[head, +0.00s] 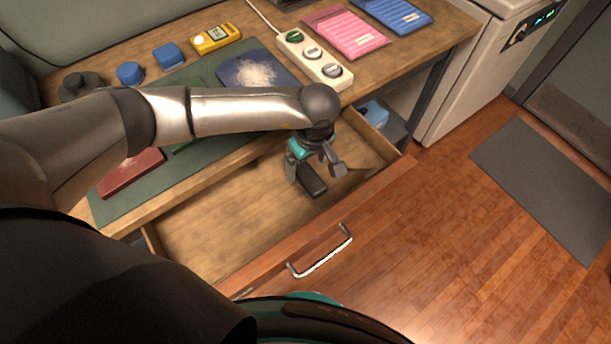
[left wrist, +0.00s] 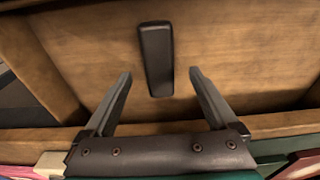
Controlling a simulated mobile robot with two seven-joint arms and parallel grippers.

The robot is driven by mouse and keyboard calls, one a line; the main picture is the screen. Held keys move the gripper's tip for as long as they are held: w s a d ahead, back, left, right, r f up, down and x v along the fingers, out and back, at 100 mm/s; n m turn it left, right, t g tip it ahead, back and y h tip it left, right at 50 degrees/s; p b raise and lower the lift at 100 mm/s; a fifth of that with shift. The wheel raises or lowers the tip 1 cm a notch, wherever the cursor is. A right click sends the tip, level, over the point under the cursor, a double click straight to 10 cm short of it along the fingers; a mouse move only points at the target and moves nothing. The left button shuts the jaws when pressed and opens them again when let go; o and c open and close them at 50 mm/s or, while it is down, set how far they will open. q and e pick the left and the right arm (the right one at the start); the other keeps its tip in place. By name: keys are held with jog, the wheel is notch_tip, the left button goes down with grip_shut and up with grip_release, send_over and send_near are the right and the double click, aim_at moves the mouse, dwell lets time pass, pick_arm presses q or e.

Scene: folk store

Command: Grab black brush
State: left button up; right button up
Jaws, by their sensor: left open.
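The black brush (head: 312,181) is a small dark oblong thing lying in the open wooden drawer (head: 220,222). In the left wrist view the brush (left wrist: 157,58) lies lengthwise on the drawer floor (left wrist: 100,50), just beyond the fingertips and between their lines. My left gripper (head: 316,178) is over the drawer, with its fingers pointing down at the brush. In the left wrist view the left gripper (left wrist: 160,74) is open, with nothing between its fingers. My right gripper is not in view.
The drawer front has a metal handle (head: 322,252). On the desk above are a green mat (head: 115,205), a red block (head: 131,172), a power strip (head: 312,58), a yellow meter (head: 215,38) and a pink packet (head: 345,32). Wooden floor lies to the right.

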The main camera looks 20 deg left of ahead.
aim_at(306, 172)
pick_arm(q)
jog(key=shift+w+a+f+b, duration=0.1)
jog(key=shift+f+b, duration=0.1)
jog(key=shift+f, duration=0.7)
jog(key=shift+w+a+f+b, duration=0.15)
jog(key=shift+f+b, duration=0.1)
jog(key=shift+f, duration=0.65)
jog(key=shift+w+a+f+b, duration=0.1)
jog(key=shift+f+b, duration=0.1)
jog(key=shift+f, duration=0.7)
jog(key=shift+c, duration=0.2)
grip_shut()
